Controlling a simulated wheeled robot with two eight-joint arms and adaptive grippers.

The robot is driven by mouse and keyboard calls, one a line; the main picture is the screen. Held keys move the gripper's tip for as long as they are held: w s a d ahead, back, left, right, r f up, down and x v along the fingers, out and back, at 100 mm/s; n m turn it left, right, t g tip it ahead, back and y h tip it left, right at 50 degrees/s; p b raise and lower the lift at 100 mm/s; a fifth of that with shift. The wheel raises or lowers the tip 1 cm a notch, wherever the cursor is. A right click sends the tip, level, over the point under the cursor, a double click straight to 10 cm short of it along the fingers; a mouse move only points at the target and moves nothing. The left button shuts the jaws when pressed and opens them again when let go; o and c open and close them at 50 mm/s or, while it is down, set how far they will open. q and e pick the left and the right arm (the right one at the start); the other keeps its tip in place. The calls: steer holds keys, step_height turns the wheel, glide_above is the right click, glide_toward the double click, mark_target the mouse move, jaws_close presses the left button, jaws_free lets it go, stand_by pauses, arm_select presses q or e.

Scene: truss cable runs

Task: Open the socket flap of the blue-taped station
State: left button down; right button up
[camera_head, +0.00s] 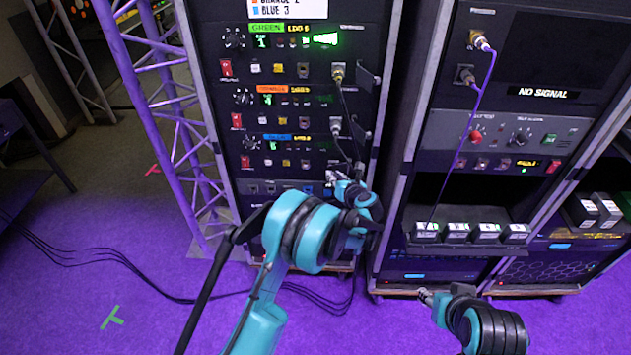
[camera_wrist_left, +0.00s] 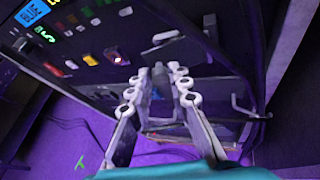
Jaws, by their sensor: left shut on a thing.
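The blue-taped station (camera_head: 275,138) is the lowest of three taped units in the left rack. Its blue label (camera_wrist_left: 32,14) also shows at top left in the left wrist view. My left gripper (camera_head: 337,180) is at this station's right side. In the left wrist view its fingers (camera_wrist_left: 160,88) are closed around a small dark piece (camera_wrist_left: 159,76), which looks like the socket flap. The fingers hide most of it, and I cannot tell how far it is swung. The socket behind is hidden. My right gripper (camera_head: 426,297) hangs low before the right rack; its opening is unclear.
Green (camera_head: 266,28) and orange (camera_head: 273,89) stations sit above, with a black cable (camera_head: 345,105) hanging near my left gripper. A purple cable (camera_head: 483,85) hangs on the right rack. A truss (camera_head: 165,90) stands left. Cables (camera_head: 130,270) lie on the floor.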

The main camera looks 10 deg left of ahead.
arm_select(q)
steer(key=shift+s+d+n+g+y+b, duration=0.15)
steer(key=shift+d+n+g+y, duration=0.55)
steer(key=shift+n+g+y, duration=0.35)
steer(key=shift+s+d+n+g+y+b, duration=0.15)
steer(key=shift+d+n+g+y, duration=0.7)
steer(key=shift+n, duration=0.45)
steer(key=shift+s+d+n+g+y, duration=0.15)
steer(key=shift+d+n+g+y, duration=0.4)
steer(key=shift+n+g+y, duration=0.45)
steer(key=shift+n, duration=0.25)
steer(key=c, duration=1.4)
jaws_free()
step_height(320, 180, up, 10)
